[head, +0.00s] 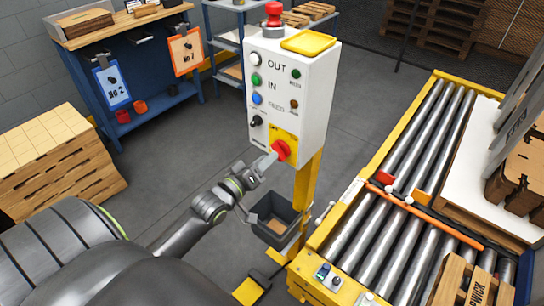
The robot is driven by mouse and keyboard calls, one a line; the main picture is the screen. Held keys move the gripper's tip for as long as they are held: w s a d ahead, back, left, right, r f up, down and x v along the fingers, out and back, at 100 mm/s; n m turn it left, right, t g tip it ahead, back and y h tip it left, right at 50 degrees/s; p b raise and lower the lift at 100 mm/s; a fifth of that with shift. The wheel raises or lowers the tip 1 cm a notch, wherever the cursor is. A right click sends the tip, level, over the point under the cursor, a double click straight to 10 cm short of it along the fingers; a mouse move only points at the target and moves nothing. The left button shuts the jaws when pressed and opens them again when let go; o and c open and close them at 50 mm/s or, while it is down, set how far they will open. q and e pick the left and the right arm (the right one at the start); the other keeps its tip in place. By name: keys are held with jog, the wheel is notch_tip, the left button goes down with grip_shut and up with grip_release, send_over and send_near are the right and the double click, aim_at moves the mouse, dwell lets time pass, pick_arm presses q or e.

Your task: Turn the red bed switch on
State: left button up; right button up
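The red switch (281,150) is a rotary knob on a yellow plate (288,138) low on the front of the white control box (317,98). My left arm comes in from the lower left, and its gripper (268,162) is at the lower left side of the red knob. The fingertips overlap the knob's edge in the head view; whether they touch or grip it cannot be told. The finger gap is too small to make out. The knob's exact setting is not readable. My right gripper is not in view.
The box carries other buttons, a red mushroom button (273,14) and a yellow tray (308,42) on top. It stands on a yellow post (305,190) with a grey bin (272,225) below. A roller conveyor (385,225) is right; stacked wood (60,160) is left.

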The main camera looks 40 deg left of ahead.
aim_at(279, 151)
pick_arm(q)
jog(key=shift+w+d, duration=0.15)
jog(key=shift+w, duration=1.5)
grip_shut()
